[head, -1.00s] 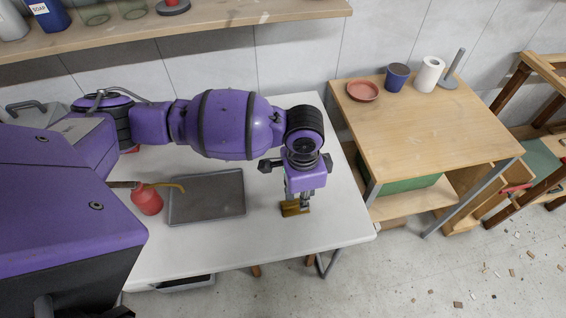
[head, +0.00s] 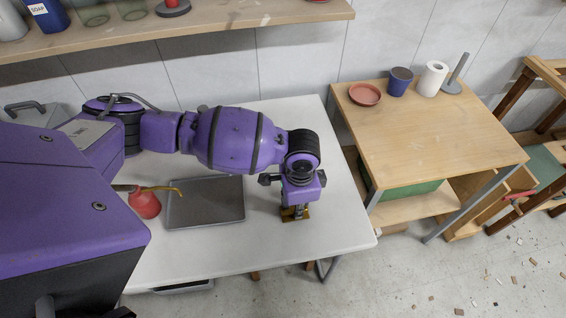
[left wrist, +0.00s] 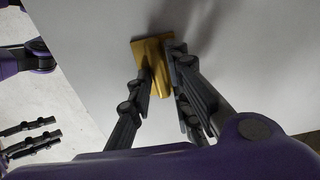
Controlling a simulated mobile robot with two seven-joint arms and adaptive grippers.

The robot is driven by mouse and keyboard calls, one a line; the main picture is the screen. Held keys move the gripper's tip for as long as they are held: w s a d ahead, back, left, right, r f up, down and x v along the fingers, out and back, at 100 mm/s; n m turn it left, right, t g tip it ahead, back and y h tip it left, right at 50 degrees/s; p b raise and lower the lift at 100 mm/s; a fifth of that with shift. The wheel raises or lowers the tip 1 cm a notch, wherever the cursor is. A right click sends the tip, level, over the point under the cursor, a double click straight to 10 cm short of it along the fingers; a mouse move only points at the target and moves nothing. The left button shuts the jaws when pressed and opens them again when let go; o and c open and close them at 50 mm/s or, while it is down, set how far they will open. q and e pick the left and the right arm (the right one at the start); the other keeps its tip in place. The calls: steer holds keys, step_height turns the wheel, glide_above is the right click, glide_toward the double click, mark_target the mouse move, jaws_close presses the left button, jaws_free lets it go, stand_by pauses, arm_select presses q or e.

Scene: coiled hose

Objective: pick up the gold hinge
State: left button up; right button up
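The gold hinge (head: 288,216) lies on the white table near its right front part. In the left wrist view the hinge (left wrist: 152,48) shows between and beyond the fingertips. My left gripper (head: 296,214) points down over it, with its fingertips low at the hinge. In the left wrist view the left gripper's fingers (left wrist: 158,65) are apart, one on each side of the hinge's middle. Whether they touch it is unclear. My right gripper (left wrist: 34,135) shows at the left edge of the left wrist view, fingers apart and empty, away from the table.
The white table (head: 335,225) also holds a grey tray (head: 205,203) and a red oil can (head: 145,204) left of the hinge. A wooden table (head: 440,130) with a red dish, blue cup and paper roll stands right. A shelf (head: 230,20) runs above.

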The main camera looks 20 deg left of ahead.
arm_select(q)
steer(key=shift+w+r, duration=0.1)
jaws_close()
